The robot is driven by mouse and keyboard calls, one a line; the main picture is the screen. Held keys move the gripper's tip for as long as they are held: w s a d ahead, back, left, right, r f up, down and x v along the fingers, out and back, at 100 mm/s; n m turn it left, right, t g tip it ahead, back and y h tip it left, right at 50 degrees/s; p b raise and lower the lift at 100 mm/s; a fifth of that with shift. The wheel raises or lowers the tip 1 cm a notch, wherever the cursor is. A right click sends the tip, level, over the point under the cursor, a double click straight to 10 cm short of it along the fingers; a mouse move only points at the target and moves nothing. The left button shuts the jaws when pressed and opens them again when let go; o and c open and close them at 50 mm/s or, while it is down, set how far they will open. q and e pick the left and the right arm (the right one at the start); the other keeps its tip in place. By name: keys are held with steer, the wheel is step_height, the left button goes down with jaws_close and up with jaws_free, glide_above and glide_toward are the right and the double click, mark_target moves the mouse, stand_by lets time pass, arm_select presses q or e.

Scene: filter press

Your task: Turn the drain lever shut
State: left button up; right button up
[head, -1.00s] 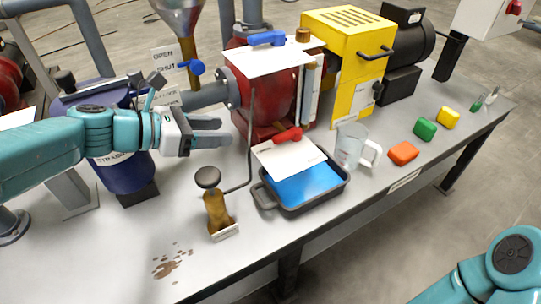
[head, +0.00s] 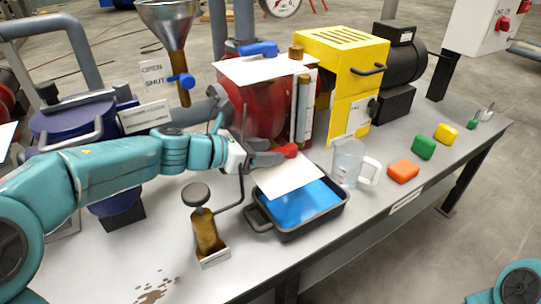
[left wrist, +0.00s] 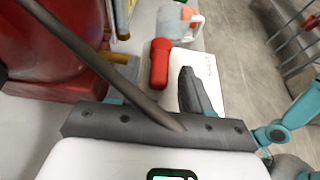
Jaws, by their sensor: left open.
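The red lever (head: 290,151), which I take for the drain lever, sticks out low at the front of the red machine body (head: 258,108), above a white card (head: 290,177). My left gripper (head: 270,158) is open, its fingers pointing right, close beside the lever. The head view does not show whether they touch. In the left wrist view the red lever (left wrist: 160,63) lies ahead, left of a dark finger (left wrist: 190,92), with nothing clearly between the jaws. A dark rod crosses that view diagonally and hides part of the scene. My right gripper is out of view.
A black tray (head: 318,218) with blue liquid sits below the lever. A brass hand pump (head: 205,232) with a thin rod stands close under my left arm. A clear jug (head: 347,163) stands right of the lever. Orange, green and yellow blocks lie farther right.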

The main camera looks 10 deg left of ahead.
arm_select(q)
steer(key=shift+x, duration=0.85)
jaws_close()
